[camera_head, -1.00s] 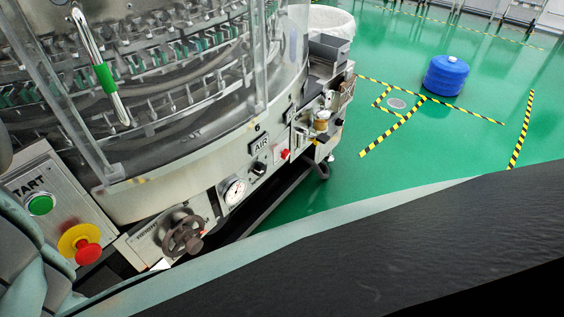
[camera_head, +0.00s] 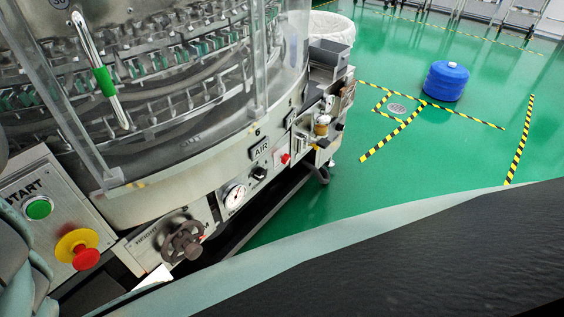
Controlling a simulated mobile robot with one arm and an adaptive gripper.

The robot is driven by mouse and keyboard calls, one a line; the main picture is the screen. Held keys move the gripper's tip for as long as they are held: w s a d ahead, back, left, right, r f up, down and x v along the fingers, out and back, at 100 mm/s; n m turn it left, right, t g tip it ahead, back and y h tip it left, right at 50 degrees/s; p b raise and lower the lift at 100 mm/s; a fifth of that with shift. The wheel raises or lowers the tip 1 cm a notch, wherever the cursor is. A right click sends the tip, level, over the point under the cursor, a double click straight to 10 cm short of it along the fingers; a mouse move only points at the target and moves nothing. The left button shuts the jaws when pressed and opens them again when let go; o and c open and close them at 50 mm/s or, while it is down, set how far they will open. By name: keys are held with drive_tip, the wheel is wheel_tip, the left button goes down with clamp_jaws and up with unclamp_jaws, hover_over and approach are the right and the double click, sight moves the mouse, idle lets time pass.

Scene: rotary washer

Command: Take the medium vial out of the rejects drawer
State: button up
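I see no medium vial that I can make out in the head view. A grey metal open-topped box (camera_head: 329,55) sits on the right side of the rotary washer (camera_head: 190,165); I cannot tell whether it is the rejects drawer, and its inside is too small to read. My gripper is not in view. A large dark and pale-green shape of my own body fills the bottom right, and grey-green parts show at the left edge.
The washer front carries a green start button (camera_head: 38,208), a red and yellow stop button (camera_head: 85,258), a handwheel (camera_head: 184,240) and a gauge (camera_head: 234,197). A blue ribbed drum (camera_head: 446,81) stands on the green floor (camera_head: 300,230) by striped tape.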

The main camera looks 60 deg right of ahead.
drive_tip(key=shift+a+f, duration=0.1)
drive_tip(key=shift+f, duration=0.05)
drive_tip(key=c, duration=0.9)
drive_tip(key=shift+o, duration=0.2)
